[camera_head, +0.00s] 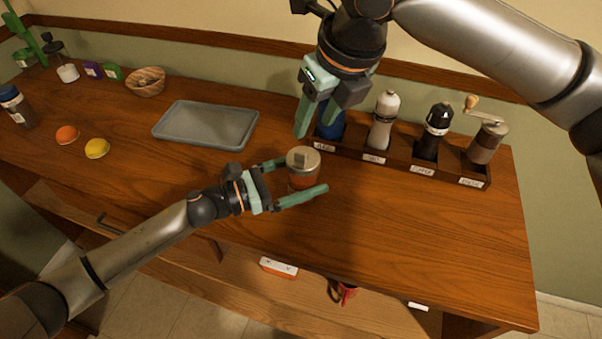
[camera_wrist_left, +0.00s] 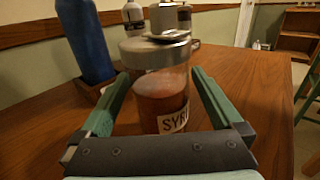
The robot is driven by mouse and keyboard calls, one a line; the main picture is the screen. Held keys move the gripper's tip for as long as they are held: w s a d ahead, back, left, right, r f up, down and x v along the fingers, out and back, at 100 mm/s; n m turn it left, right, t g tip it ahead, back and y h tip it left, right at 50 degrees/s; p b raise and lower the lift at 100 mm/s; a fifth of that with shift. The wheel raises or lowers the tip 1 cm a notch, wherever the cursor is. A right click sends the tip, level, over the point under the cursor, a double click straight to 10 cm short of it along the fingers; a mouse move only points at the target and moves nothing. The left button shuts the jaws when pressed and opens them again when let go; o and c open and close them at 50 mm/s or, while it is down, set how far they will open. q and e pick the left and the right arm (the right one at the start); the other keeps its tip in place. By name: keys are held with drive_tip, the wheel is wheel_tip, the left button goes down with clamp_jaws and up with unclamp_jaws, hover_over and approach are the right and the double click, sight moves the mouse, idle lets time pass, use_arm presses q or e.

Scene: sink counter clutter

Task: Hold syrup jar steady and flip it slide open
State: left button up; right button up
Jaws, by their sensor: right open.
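The syrup jar (camera_head: 303,180) stands upright on the wooden counter, with amber syrup, a grey metal lid and a raised piece on top. In the left wrist view the jar (camera_wrist_left: 163,95) shows part of a label reading "SYR". My left gripper (camera_head: 300,180) is open, its two green fingers on either side of the jar; in the left wrist view gaps show between the fingers and the glass. My right gripper (camera_head: 318,112) is open and empty, pointing down above and behind the jar, in front of the blue bottle. Its fingers are apart from the jar.
A dark wooden rack (camera_head: 400,167) behind the jar holds a blue bottle (camera_head: 332,128), a white mill (camera_head: 383,120), a black mill (camera_head: 433,130) and a grinder (camera_head: 486,140). A grey tray (camera_head: 206,146) lies to the left. The counter right of the jar is clear.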

use_arm(q)
clamp_jaws()
use_arm(e)
drive_tip(key=shift+s+a, duration=0.1)
drive_tip(key=shift+a, duration=0.05)
drive_tip(key=shift+c, duration=1.4)
drive_tip(key=shift+s+a+m, duration=0.2)
drive_tip(key=shift+m, duration=0.2)
drive_tip(key=shift+c, duration=0.8)
drive_tip(key=s+a+m+h, duration=0.1)
drive_tip(key=m, duration=0.1)
drive_tip(key=s+a+m+h, duration=0.1)
drive_tip(key=s+a+m, duration=0.1)
drive_tip(key=m, duration=0.1)
drive_tip(key=s+a+m, duration=0.1)
drive_tip(key=m, duration=0.1)
drive_tip(key=shift+s+a+r+t+h, duration=0.1)
drive_tip(key=shift+s+a+t+h, duration=0.2)
drive_tip(key=shift+a+h, duration=0.1)
clamp_jaws()
drive_tip(key=shift+s+a+m+h, duration=0.25)
drive_tip(key=shift+s+m, duration=0.1)
drive_tip(key=shift+m, duration=0.45)
drive_tip(key=shift+s+a+m+h, duration=0.25)
drive_tip(key=shift+s+m, duration=0.1)
drive_tip(key=shift+m, duration=0.45)
